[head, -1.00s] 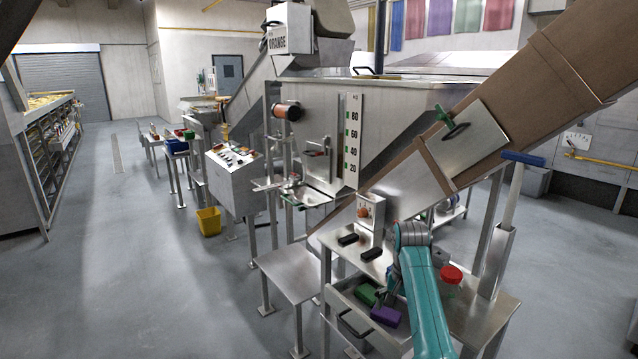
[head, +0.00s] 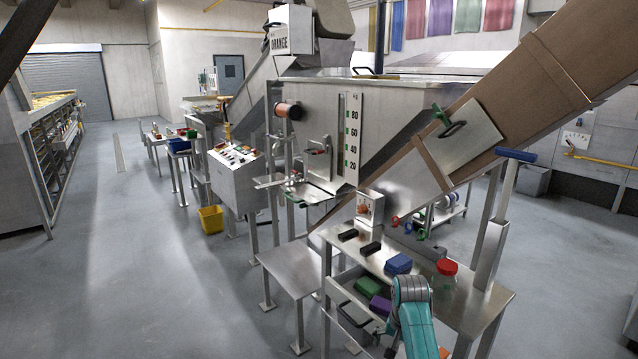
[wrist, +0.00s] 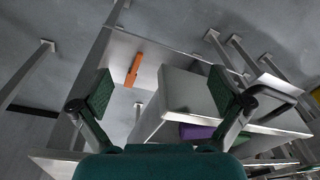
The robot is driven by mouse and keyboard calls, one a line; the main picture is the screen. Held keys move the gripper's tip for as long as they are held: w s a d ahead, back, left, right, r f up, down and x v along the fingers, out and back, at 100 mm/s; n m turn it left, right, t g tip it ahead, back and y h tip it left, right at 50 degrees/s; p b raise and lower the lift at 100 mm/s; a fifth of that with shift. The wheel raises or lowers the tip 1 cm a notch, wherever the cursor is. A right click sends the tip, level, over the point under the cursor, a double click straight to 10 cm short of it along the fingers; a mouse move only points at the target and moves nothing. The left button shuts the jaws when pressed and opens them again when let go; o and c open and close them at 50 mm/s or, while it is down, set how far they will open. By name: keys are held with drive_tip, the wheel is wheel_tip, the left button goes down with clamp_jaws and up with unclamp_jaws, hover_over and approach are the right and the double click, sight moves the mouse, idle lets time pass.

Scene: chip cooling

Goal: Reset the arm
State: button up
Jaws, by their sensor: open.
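My teal arm reaches in from the bottom of the head view, and my gripper is low at the bottom edge there, partly hidden by the arm. In the wrist view my gripper (wrist: 160,92) has its two green-padded fingers spread wide apart with nothing between them. It is beside the open drawer (wrist: 183,92) of the steel table. A purple block (head: 380,305) and a green block (head: 367,286) lie in that drawer.
On the steel table are a blue block (head: 398,264), a red-lidded jar (head: 446,268) and two black blocks (head: 370,249). A lower steel table (head: 290,268) stands left of it. An orange strip (wrist: 133,70) shows in the wrist view. Open floor (head: 150,270) lies to the left.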

drive_tip(key=s+a+f+n+t, duration=0.15)
drive_tip(key=s+f+t, duration=0.35)
drive_tip(key=s+f, duration=1.55)
drive_tip(key=s+f+n+t, duration=0.1)
drive_tip(key=s, duration=0.8)
drive_tip(key=s+r+t, duration=0.2)
drive_tip(key=s+r, duration=0.1)
drive_tip(key=s, duration=0.8)
drive_tip(key=s+r+n+t, duration=0.1)
drive_tip(key=s+r+t, duration=0.1)
drive_tip(key=s+r, duration=0.8)
drive_tip(key=s+r+n+t, duration=0.2)
drive_tip(key=s+r, duration=0.7)
drive_tip(key=r, duration=0.6)
drive_tip(key=shift+s+a+t, duration=0.3)
drive_tip(key=shift+s+t, duration=0.1)
drive_tip(key=shift+t, duration=0.3)
